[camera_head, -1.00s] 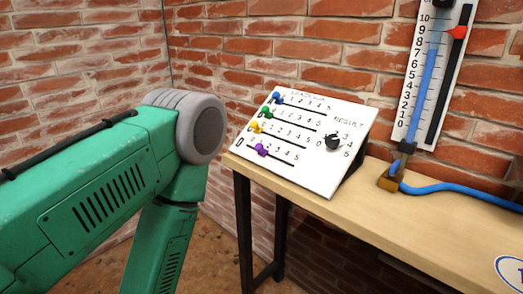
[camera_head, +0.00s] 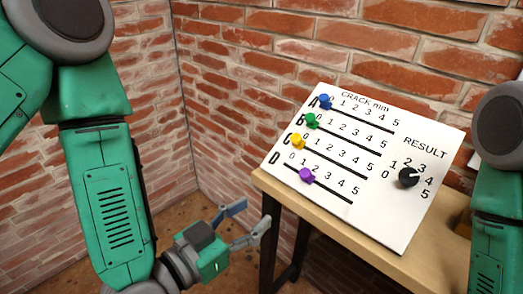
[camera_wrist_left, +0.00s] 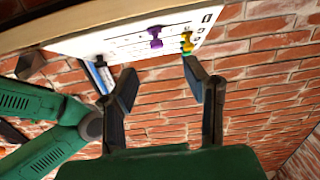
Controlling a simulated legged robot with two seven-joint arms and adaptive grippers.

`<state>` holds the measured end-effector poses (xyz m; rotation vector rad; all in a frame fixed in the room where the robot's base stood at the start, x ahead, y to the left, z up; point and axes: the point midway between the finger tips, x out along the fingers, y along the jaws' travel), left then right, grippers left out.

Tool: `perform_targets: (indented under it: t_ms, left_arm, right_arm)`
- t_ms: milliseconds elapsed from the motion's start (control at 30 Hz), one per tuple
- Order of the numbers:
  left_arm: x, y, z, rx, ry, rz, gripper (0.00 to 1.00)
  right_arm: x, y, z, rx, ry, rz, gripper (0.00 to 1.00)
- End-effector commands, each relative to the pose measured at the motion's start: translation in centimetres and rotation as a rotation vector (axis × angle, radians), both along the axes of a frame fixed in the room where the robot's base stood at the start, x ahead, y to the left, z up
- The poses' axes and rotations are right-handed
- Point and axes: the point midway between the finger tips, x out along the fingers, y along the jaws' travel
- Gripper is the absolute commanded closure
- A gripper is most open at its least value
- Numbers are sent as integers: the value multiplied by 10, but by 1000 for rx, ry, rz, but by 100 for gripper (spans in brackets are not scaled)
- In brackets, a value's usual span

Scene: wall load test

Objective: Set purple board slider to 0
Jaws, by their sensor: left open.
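The white sloped board (camera_head: 425,215) stands on a wooden table. The purple slider also shows in the left wrist view (camera_wrist_left: 155,38), beyond the fingers. My left gripper (camera_head: 251,216) is open and empty, left of and below the board's lower left corner, apart from it. In the left wrist view its two fingers (camera_wrist_left: 160,82) are spread. My right arm shows at the right edge; its gripper is out of the head view.
Blue (camera_head: 325,102), green (camera_head: 312,121) and yellow (camera_head: 298,141) sliders sit at the left ends of the rows above. A black result knob (camera_head: 408,178) is at the board's right. The table edge (camera_head: 330,228) lies below the board. Brick walls stand behind and left.

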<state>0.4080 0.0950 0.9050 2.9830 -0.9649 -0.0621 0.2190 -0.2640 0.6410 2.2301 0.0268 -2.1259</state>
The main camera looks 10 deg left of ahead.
Motion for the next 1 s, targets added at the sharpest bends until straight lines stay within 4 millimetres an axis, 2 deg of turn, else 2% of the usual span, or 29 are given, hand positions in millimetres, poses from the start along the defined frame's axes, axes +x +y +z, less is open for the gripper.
perform_targets:
  t_ms: [67, 167, 367, 700, 833, 1000]
  left_arm:
    - [0, -6, 10, -13, -29, -6, 60]
    - [5, -8, 13, -22, -42, -5, 60]
    - [32, -12, 11, -36, -42, -2, 60]
    - [89, -57, 12, -32, -40, -2, 60]
    - [103, -71, 12, -29, -38, -3, 60]
    - [113, -75, 11, -31, -36, -3, 60]
  right_arm:
    - [-1, -1, 1, -2, 3, -3, 59]
    - [-1, -2, 1, -2, 3, -4, 59]
    - [-1, -3, 1, -5, 3, -5, 59]
    - [0, -2, 0, -2, 1, -3, 59]
    - [-1, -1, 0, -2, 2, -3, 59]
    - [-1, -1, 0, -2, 2, -3, 59]
